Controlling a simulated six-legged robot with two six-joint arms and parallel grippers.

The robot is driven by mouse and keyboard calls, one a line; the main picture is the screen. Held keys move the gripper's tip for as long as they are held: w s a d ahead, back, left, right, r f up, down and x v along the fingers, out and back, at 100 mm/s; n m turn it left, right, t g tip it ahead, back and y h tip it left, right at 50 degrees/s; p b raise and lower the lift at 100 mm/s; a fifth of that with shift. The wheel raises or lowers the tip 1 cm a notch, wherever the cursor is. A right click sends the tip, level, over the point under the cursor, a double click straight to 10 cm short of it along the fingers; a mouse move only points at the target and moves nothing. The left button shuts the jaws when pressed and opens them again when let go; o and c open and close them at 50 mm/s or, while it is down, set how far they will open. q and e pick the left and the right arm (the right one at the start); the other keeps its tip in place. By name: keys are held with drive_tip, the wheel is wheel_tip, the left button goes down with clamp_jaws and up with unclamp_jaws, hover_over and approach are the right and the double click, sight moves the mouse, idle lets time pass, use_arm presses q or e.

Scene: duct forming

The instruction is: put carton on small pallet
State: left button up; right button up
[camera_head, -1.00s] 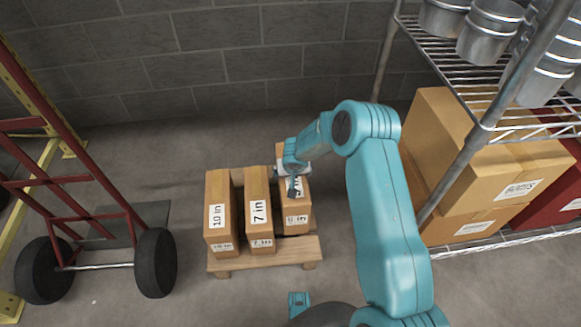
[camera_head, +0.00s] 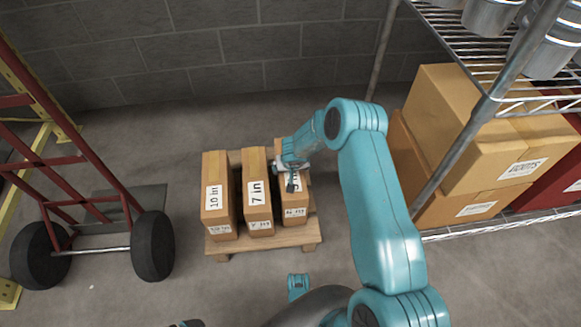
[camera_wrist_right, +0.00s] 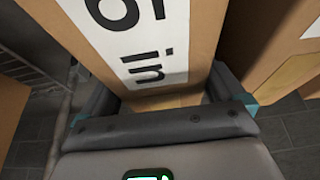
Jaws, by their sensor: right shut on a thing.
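The small pallet (camera_head: 286,238) is a low wooden one on the floor in the middle of the head view. Three tall brown cartons stand side by side on it: the 10 in carton (camera_head: 218,223) at left, the 7 in carton (camera_head: 258,215) in the middle, and a right carton (camera_head: 294,208) whose top label is partly hidden by my gripper. My right gripper (camera_head: 290,174) is shut on this right carton near its top. In the right wrist view the held carton (camera_wrist_right: 145,35) stands between the fingers, its white label facing me.
A red hand truck (camera_head: 100,190) with black wheels stands left of the pallet. A wire shelf (camera_head: 540,95) with metal pots above and large boxes (camera_head: 480,150) below stands at the right. A block wall (camera_head: 200,50) is behind. Floor is free between hand truck and pallet.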

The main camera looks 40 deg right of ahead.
drive_tip(key=o, duration=1.7)
